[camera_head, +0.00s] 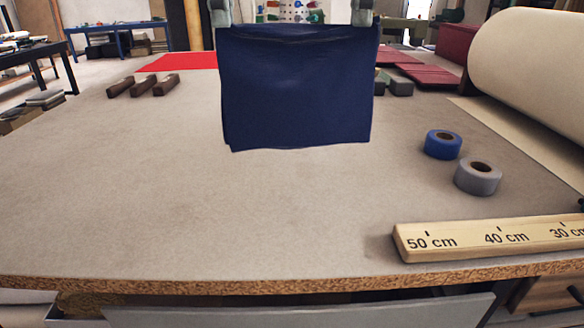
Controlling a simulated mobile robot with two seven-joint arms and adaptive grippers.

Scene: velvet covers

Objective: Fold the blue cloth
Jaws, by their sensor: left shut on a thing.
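The blue cloth (297,92) hangs at the top middle of the head view as a dark blue, roughly square sheet. Its top edge runs nearly level between my grippers, with a slight sag in the middle. Its lower edge is nearly straight, with a second layer edge showing at the lower left. My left gripper (221,18) is shut on the cloth's top left corner. My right gripper (363,18) is shut on its top right corner. The fingertips show only in part at the top of the picture. Whether the lower edge touches the table is hard to tell.
The table (200,215) is bare in front of the cloth. Brown blocks (143,86) lie left; a blue tape roll (443,145), a grey tape roll (478,177) and a wooden ruler (490,237) lie right.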

